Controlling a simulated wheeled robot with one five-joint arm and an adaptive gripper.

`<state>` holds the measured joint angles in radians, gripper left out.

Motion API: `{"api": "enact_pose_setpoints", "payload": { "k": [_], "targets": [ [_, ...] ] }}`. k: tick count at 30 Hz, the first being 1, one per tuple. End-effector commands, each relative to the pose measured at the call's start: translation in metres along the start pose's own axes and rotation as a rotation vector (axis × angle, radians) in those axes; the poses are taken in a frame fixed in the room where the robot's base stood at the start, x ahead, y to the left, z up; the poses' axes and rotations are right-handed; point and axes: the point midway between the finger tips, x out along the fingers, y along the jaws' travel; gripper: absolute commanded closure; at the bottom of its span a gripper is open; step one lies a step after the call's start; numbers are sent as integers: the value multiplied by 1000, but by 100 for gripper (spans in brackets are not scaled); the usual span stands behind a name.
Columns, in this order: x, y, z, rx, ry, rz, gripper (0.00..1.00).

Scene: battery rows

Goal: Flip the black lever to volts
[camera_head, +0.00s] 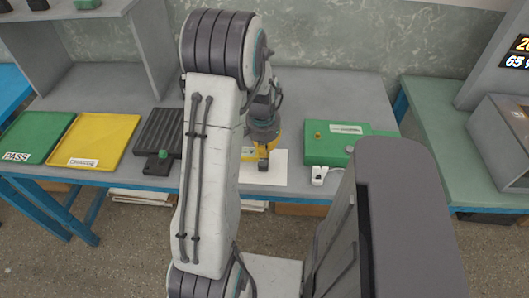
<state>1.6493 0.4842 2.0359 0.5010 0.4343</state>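My gripper (263,150) points down over a white sheet (270,178) near the front edge of the middle table. A yellow object (248,154), perhaps a meter, shows around and behind the gripper's tip. Most of it is hidden by my gripper and arm. A dark narrow piece sits at the gripper's tip; I cannot tell whether it is the black lever or my fingers. No volts marking is readable. The gap between my fingers cannot be made out.
A green box (325,150) with a white connector (321,175) stands right of the sheet. A black ribbed tray (160,132), a yellow tray (100,138) and a green PASS tray (35,135) lie to the left. A grey shelf (152,45) stands behind them.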

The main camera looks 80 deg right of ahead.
Motion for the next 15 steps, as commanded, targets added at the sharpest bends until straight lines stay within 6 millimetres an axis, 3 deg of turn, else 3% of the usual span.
{"api": "enact_pose_setpoints", "payload": {
  "k": [9,10,15],
  "targets": [
    [0,1,2,0,-4,2,100],
    [0,1,2,0,-5,2,90],
    [0,1,2,0,-4,2,75]
  ]
}}
